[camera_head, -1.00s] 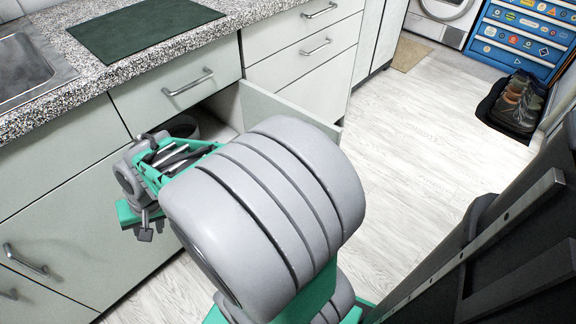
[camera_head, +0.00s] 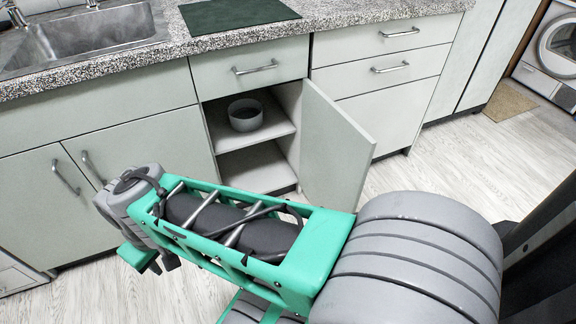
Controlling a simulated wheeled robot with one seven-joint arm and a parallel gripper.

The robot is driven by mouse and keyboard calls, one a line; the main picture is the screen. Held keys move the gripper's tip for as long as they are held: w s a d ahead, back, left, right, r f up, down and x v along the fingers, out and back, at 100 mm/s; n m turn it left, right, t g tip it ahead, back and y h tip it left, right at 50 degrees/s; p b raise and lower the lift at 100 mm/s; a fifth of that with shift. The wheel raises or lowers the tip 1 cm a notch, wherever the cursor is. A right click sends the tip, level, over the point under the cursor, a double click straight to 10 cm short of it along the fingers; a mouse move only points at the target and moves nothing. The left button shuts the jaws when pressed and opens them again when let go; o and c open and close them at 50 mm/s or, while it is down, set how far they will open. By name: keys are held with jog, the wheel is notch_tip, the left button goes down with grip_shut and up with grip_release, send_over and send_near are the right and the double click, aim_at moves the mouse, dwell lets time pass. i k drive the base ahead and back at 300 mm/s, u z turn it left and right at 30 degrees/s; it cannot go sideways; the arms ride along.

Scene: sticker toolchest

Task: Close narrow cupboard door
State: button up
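The narrow cupboard door (camera_head: 334,148) stands wide open, swung out to the right of its opening, hinged on the right side. The cupboard (camera_head: 254,160) has two shelf levels, with a grey pot (camera_head: 245,115) on the upper one. My gripper (camera_head: 143,262) is at the lower left, in front of the double doors below the sink and well left of the narrow door, apart from it. Its fingers are small and partly hidden by my wrist, so their opening is unclear. My arm crosses the lower middle of the view, in front of the cupboard's base.
A drawer (camera_head: 250,66) sits shut above the cupboard, and more shut drawers (camera_head: 380,70) stand to its right. A sink (camera_head: 80,45) and a dark green mat (camera_head: 238,14) are on the speckled counter. Pale floor (camera_head: 440,165) is clear right of the door.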

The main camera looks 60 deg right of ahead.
aim_at(336, 155)
jog(key=u, duration=1.8)
jog(key=k, duration=2.3)
jog(key=u, duration=1)
jog(key=i, duration=0.45)
jog(key=z, duration=1.6)
